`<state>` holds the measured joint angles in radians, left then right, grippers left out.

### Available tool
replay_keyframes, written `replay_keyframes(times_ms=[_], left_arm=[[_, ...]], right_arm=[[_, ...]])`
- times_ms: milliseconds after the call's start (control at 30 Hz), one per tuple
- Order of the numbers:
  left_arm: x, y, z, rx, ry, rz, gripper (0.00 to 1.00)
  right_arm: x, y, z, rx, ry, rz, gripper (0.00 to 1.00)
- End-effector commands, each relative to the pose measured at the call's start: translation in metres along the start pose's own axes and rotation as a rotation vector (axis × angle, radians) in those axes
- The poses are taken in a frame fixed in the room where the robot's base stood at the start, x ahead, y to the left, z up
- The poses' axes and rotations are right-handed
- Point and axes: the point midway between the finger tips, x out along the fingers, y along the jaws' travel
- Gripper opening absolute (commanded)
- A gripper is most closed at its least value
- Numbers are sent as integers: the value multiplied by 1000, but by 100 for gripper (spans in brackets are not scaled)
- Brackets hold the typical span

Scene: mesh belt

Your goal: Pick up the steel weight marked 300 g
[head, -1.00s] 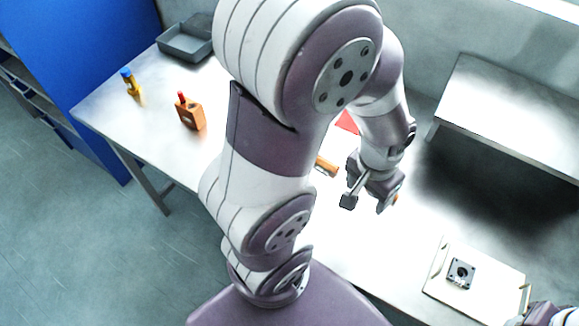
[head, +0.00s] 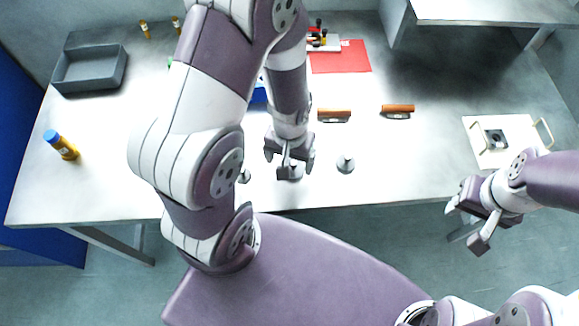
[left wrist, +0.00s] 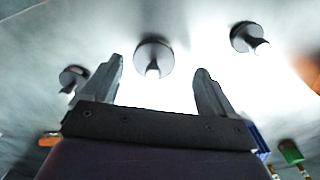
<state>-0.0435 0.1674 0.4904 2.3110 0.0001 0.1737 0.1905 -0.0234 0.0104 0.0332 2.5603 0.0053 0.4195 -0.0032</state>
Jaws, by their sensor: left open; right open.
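Three small steel weights with knobs stand in a row near the table's front edge. The right one (head: 345,165) is clear of my arm. The middle one (head: 291,173) is partly hidden by my left gripper, and the left one (head: 244,177) stands close to my arm. No marking is readable, so I cannot tell which is 300 g. My left gripper (head: 289,158) is open and empty above the middle weight. In the left wrist view the middle weight (left wrist: 153,56) appears between the fingertips, with the others to either side. My right gripper (head: 467,224) is open and empty, off the front edge.
Two orange-brown handled tools (head: 334,114) (head: 398,110) lie behind the weights. A red mat (head: 342,57) is farther back. A grey tray (head: 90,70) and a yellow bottle with a blue cap (head: 62,146) are left. A white board with handles (head: 510,130) is right.

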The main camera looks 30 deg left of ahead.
Motion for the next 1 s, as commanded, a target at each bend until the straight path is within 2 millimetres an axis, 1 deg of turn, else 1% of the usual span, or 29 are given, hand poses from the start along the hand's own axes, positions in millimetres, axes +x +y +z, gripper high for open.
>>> replay_keyframes(times_ms=[33,133,367,400,467,500,567,600,867,1000], left_arm=[[10,0,1,0,-3,0,88],[22,0,1,0,-2,0,88],[23,0,0,0,1,1,88],[23,0,0,0,1,1,74],[23,0,0,0,1,1,55],[23,0,0,0,1,1,42],[23,0,0,0,1,1,22],[23,0,0,0,1,1,15],[22,0,0,0,2,1,15],[10,0,-1,0,6,2,15]], right_arm=[[2,0,0,0,0,0,43],[3,0,0,0,0,0,43],[2,0,0,0,0,0,43],[2,0,0,0,0,0,43],[2,0,0,0,0,0,43],[2,0,0,0,0,0,43],[2,0,0,0,0,0,43],[2,0,0,0,0,0,43],[2,0,0,0,0,0,43],[1,0,0,0,0,0,43]])
